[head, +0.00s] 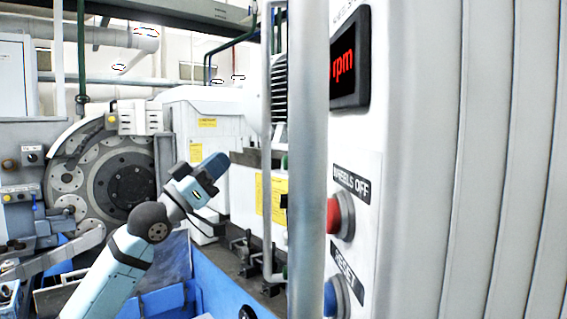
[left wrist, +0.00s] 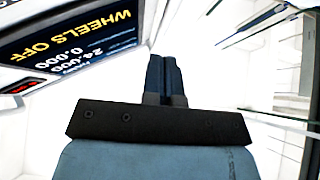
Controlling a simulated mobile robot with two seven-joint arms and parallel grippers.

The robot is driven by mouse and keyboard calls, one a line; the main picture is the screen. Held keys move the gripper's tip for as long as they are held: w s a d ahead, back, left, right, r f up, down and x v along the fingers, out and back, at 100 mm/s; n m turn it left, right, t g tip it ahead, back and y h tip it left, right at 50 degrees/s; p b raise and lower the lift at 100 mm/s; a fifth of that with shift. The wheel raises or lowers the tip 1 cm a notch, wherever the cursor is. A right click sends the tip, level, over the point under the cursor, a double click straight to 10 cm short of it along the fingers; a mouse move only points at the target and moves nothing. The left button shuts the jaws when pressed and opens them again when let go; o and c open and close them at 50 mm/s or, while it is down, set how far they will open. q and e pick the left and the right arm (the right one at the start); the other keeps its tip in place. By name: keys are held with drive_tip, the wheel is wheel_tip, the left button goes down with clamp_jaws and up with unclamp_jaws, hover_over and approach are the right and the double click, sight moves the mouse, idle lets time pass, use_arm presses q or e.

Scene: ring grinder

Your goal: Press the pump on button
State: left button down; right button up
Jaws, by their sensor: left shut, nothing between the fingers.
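No button labelled pump on can be read in either view. In the head view a white control panel (head: 400,130) fills the right side. It carries a red button (head: 341,216) labelled WHEELS OFF and, below it, a blue button (head: 336,297) labelled RESET. My left gripper (head: 214,166) is left of the panel, apart from these buttons, in front of the grinder. In the left wrist view the left gripper's dark fingers (left wrist: 162,72) are shut together and empty. My right gripper is in neither view.
A grey vertical post (head: 307,150) stands between my left gripper and the panel buttons. An rpm display (head: 349,62) is above them. A dark screen (left wrist: 75,40) reading WHEELS OFF shows upside down in the wrist view. The grinder's round wheel (head: 122,185) is at left.

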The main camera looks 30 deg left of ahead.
sight(287, 163)
use_arm(q)
drive_tip(key=w+d+p, duration=0.4)
drive_tip(key=w+d, duration=0.1)
drive_tip(key=d, duration=0.2)
idle(0.3)
drive_tip(key=shift+d, duration=0.15)
idle(1.8)
drive_tip(key=shift+w+d, duration=0.2)
drive_tip(key=shift+d, duration=0.05)
